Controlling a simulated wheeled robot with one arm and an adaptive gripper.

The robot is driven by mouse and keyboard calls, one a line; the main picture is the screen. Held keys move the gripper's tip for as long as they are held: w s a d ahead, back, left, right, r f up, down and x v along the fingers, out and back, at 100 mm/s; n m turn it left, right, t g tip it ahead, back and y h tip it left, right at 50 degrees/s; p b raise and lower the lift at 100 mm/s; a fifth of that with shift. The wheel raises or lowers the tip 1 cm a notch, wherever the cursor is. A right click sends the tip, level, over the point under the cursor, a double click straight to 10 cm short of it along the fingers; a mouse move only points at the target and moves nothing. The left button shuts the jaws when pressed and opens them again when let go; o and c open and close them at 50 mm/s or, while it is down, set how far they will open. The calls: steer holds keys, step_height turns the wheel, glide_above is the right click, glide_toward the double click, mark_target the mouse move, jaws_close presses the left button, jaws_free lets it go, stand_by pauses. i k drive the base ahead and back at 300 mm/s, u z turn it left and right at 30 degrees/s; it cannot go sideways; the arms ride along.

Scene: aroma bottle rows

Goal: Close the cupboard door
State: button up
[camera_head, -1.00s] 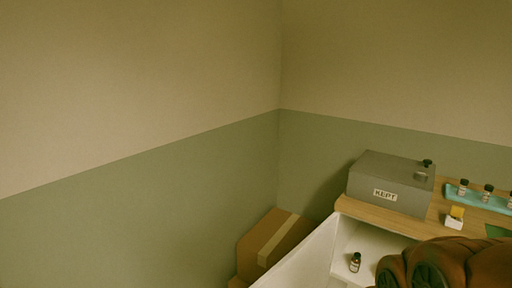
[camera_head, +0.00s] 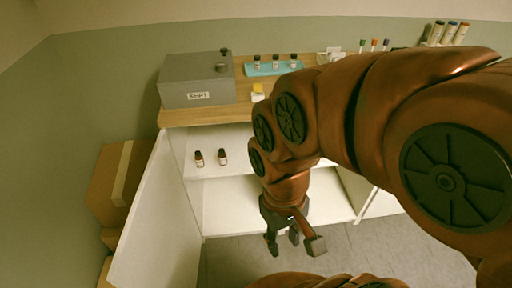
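The white cupboard (camera_head: 193,183) stands under a wooden top, with its front open and its shelves showing. Its white door (camera_head: 152,218) is swung open on the left side, toward me. Two small dark-capped bottles stand on the upper shelf, a left bottle (camera_head: 199,159) and a right bottle (camera_head: 222,157). My gripper (camera_head: 292,246) hangs pointing down in front of the cupboard's lower part, right of the door and apart from it. Its fingers are spread, with nothing seen between them. My arm hides the cupboard's upper right part.
On the wooden top (camera_head: 190,117) are a grey box marked KEPT (camera_head: 197,80), a teal tray (camera_head: 262,70) with bottles and a small white holder (camera_head: 258,97). Cardboard boxes (camera_head: 108,185) stand left, behind the door. Grey floor (camera_head: 228,262) lies clear between door and gripper.

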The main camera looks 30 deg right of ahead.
mark_target(159, 245)
steer(key=u, duration=0.2)
steer(key=k, duration=1.3)
steer(key=u, duration=0.35)
steer(key=i, duration=0.75)
steer(key=u, duration=0.6)
